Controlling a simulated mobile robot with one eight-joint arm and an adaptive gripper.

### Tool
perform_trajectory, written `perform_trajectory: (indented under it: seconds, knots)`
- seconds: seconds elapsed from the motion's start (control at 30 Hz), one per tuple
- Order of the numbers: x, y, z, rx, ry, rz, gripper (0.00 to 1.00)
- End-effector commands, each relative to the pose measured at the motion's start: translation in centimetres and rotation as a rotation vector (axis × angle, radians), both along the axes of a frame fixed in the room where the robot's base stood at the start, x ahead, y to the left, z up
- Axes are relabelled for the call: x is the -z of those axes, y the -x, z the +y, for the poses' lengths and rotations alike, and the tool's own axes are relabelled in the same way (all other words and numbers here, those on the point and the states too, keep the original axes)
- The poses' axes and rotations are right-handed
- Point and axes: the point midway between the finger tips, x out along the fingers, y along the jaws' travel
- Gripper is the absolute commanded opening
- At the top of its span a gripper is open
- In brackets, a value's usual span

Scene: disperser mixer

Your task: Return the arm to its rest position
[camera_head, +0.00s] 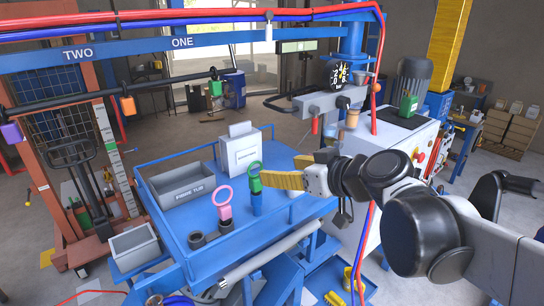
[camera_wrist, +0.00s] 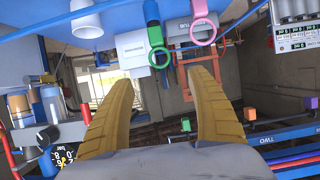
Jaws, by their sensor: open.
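My gripper (camera_head: 268,178) has yellow fingers and reaches from the right over the blue table (camera_head: 290,215). In the wrist view my gripper (camera_wrist: 165,78) has its two fingers spread apart with nothing between them. The tool with a green ring (camera_head: 254,170) stands upright on the table near the fingertips; whether they touch it I cannot tell in the head view. In the wrist view the green ring (camera_wrist: 155,36) lies beyond the gap between the fingers. My arm stretches back to the right edge of the head view.
A pink ring tool (camera_head: 224,203), a grey tray (camera_head: 185,184) and a white box (camera_head: 241,152) stand on the table. The white machine (camera_head: 405,138) is close behind my arm. A blue beam (camera_head: 110,52) with red and blue hoses crosses the upper left.

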Motion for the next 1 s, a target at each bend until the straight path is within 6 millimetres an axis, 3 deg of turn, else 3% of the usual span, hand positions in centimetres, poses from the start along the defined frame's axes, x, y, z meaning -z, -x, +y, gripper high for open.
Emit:
perform_trajectory:
  seconds: [0.23, 0.37, 0.47, 0.67, 1.0]
  knots:
    - [0.2, 0.0, 0.0, 0.000, 0.000, 0.002, 0.67]
    - [3.0, 0.9, -0.1, 0.008, 0.006, 0.032, 0.67]
    - [7.8, 2.5, -0.6, 0.030, 0.019, 0.090, 0.67]
    - [19.9, 6.9, -2.4, 0.119, 0.057, 0.248, 0.67]
    - [38.9, 14.0, -7.7, 0.370, 0.130, 0.463, 0.67]
